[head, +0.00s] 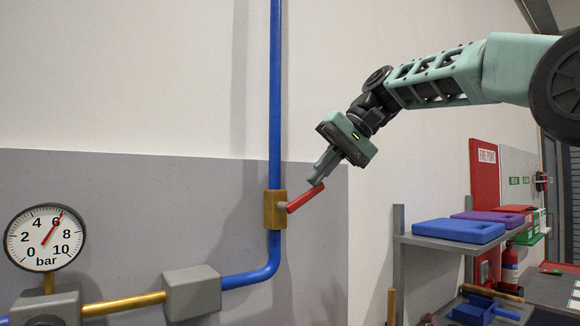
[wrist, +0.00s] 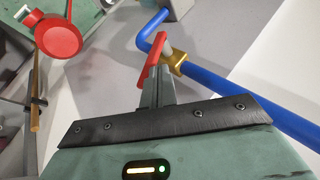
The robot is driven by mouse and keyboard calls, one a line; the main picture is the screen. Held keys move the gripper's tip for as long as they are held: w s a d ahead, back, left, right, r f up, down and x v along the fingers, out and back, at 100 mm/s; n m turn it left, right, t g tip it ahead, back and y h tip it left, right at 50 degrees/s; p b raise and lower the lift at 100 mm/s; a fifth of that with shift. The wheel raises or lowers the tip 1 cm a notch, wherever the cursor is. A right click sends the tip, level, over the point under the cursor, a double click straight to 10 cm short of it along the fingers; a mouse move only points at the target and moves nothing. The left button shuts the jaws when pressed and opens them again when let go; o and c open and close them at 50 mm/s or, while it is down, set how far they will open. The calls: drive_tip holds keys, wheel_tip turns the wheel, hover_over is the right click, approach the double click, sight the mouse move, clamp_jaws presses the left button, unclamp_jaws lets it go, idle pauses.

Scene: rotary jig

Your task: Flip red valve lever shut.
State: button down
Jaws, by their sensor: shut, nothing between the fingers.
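The red valve lever (head: 306,198) juts from the brass valve body (head: 274,220) on the upright blue pipe, slanting up to the right, across the pipe's line. In the wrist view the lever (wrist: 150,58) lies just beyond my fingertips, with the brass valve (wrist: 176,60) to its right. My gripper (head: 315,182) is shut and empty. Its fingertips are at the lever's outer end, from above in the head view, and overlap it in both views. I cannot tell whether they touch it.
A pressure gauge (head: 45,237) reads about 6 bar at the left. A grey box (head: 191,292) joins the yellow and blue pipes. A shelf (head: 440,243) with coloured cases and a fire extinguisher (head: 510,265) stand at the right. The wall between valve and shelf is clear.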

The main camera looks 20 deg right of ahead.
drive_tip(key=shift+w+d+f+m+y+b, duration=0.1)
drive_tip(key=shift+d+f+m+y+b, duration=0.35)
drive_tip(key=shift+y, duration=0.55)
drive_tip(key=shift+s+a+f+b, duration=0.25)
drive_tip(key=shift+a+f, duration=0.2)
drive_tip(key=shift+a, duration=0.25)
drive_tip(key=shift+r, duration=0.1)
